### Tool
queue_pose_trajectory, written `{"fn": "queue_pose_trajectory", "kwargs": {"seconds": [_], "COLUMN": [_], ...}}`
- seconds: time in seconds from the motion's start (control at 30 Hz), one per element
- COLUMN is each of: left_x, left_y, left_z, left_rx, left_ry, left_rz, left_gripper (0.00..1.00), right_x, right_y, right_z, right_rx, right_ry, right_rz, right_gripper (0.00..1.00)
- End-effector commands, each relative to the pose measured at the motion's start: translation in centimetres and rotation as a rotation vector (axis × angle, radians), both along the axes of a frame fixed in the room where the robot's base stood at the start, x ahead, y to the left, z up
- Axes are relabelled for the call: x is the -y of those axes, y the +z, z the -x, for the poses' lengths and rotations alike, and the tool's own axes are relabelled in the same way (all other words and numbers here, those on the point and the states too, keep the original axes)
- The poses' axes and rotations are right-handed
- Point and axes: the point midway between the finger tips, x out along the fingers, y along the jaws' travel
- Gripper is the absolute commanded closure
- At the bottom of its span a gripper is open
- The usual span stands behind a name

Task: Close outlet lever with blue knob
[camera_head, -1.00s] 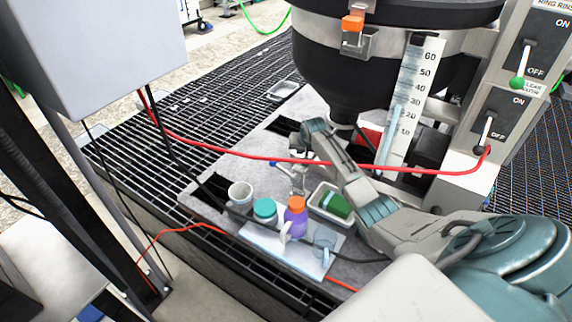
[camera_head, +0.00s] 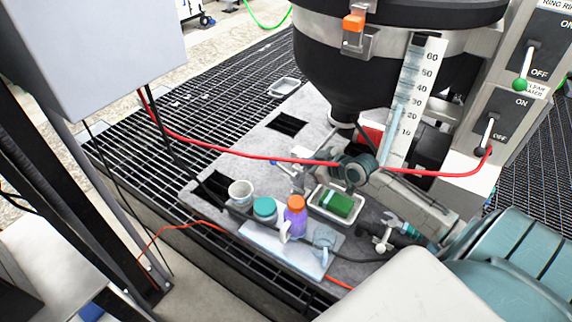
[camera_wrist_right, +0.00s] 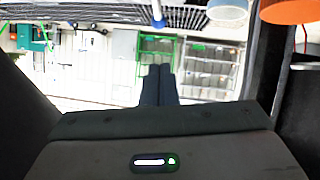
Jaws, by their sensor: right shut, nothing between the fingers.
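The outlet lever's blue knob (camera_head: 274,162) shows in the head view below the black hopper, left of my right forearm. Its pale metal arm runs from the knob toward the right and is partly hidden by the red hose and my arm. In the right wrist view, which looks upside down, a thin metal lever with a dark blue tip (camera_wrist_right: 158,21) hangs at the top centre. My right gripper (camera_wrist_right: 158,70) is shut and empty, with its fingertips apart from that tip. In the head view its fingers are not clearly visible. My left gripper is not in view.
A red hose (camera_head: 230,153) crosses above the lever. A white cup (camera_head: 240,192), a teal-lidded jar (camera_head: 265,209), an orange-capped purple bottle (camera_head: 295,217) and a white tray (camera_head: 318,205) with a green sponge (camera_head: 338,203) stand in front. Two panel levers are at right.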

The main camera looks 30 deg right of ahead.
Motion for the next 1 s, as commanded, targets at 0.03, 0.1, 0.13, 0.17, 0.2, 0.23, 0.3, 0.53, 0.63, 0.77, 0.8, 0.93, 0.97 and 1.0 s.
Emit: {"fn": "queue_pose_trajectory", "kwargs": {"seconds": [0.03,0.1,0.13,0.17,0.2,0.23,0.3,0.53,0.63,0.77,0.8,0.93,0.97,1.0], "left_x": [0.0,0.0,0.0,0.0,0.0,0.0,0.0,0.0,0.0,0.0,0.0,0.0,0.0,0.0], "left_y": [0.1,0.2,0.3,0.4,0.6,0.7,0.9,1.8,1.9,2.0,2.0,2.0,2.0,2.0], "left_z": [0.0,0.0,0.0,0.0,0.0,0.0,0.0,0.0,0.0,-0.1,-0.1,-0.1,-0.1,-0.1], "left_rx": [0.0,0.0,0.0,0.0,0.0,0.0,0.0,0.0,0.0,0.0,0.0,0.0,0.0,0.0], "left_ry": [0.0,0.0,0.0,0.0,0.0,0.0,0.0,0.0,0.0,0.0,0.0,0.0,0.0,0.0], "left_rz": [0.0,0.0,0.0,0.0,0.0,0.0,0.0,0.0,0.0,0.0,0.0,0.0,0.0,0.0], "left_gripper": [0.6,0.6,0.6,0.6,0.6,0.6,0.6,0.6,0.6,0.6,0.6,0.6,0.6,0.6], "right_x": [-0.1,-0.4,-0.5,-0.6,-0.7,-0.8,-1.1,-2.1,-1.9,-1.8,-1.7,-1.7,-1.7,-1.7], "right_y": [-0.2,-0.5,-0.8,-0.9,-1.2,-1.4,-2.0,-4.1,-5.7,-7.0,-7.3,-7.8,-7.9,-8.0], "right_z": [-0.6,-1.4,-1.8,-2.2,-2.9,-3.3,-4.5,-8.3,-8.7,-9.2,-9.3,-9.4,-9.5,-9.5], "right_rx": [0.001,0.003,0.001,0.001,0.001,0.002,0.0,-0.002,-0.005,-0.004,-0.003,-0.002,-0.002,-0.002], "right_ry": [-0.004,-0.003,-0.003,-0.004,-0.005,-0.005,-0.005,-0.004,-0.004,-0.003,-0.002,-0.002,-0.002,-0.002], "right_rz": [-0.004,-0.007,-0.007,-0.008,-0.007,-0.007,-0.009,-0.007,-0.005,-0.003,-0.003,-0.002,-0.001,-0.001], "right_gripper": [1.0,1.0,1.0,1.0,1.0,1.0,1.0,1.0,1.0,1.0,1.0,1.0,1.0,1.0]}}
